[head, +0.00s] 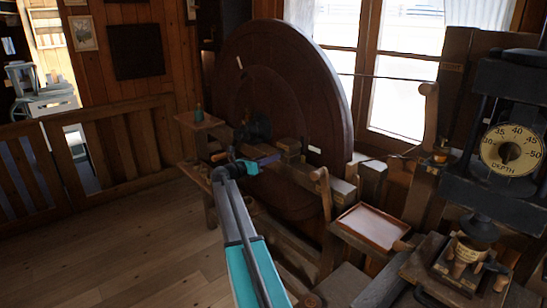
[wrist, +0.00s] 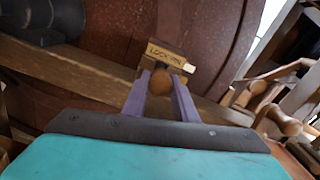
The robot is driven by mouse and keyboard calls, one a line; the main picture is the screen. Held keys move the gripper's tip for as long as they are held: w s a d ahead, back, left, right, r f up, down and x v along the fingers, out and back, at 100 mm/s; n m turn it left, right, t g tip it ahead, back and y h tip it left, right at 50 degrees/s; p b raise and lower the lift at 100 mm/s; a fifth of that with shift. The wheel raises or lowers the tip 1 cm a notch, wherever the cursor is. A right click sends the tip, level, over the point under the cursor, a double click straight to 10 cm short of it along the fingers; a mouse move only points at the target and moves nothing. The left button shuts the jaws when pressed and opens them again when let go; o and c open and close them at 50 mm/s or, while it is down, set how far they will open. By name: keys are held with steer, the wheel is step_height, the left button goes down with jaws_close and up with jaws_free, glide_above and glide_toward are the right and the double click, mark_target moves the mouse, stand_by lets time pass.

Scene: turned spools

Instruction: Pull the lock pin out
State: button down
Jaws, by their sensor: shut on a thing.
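The lock pin (wrist: 159,86) shows in the wrist view as a round wooden knob between my two purple fingers. My gripper (wrist: 160,82) is shut on this knob. Just behind it is a wooden block with a plate reading "LOCK PIN" (wrist: 166,54). The pin's shaft is hidden, so I cannot tell how deep it sits. In the head view my gripper (head: 277,157) reaches to the block (head: 290,148) in front of the large wheel; the knob is too small to make out there.
The large dark wheel (head: 300,70) stands behind the bench rail. To the right are an upright wooden handle (head: 322,190), a shallow tray (head: 375,226) and a press with a depth dial (head: 511,148). A small shelf (head: 199,121) stands left. The floor at left is clear.

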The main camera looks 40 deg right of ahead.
steer(key=shift+a+f, duration=0.1)
steer(key=shift+a, duration=0.4)
steer(key=c, duration=1.4)
jaws_free()
steer(key=shift+w+a, duration=0.1)
steer(key=shift+a, duration=0.05)
steer(key=shift+c, duration=0.2)
steer(key=a+b, duration=0.3)
steer(key=a, duration=1)
steer(key=shift+w+a, duration=0.25)
steer(key=shift+w, duration=0.15)
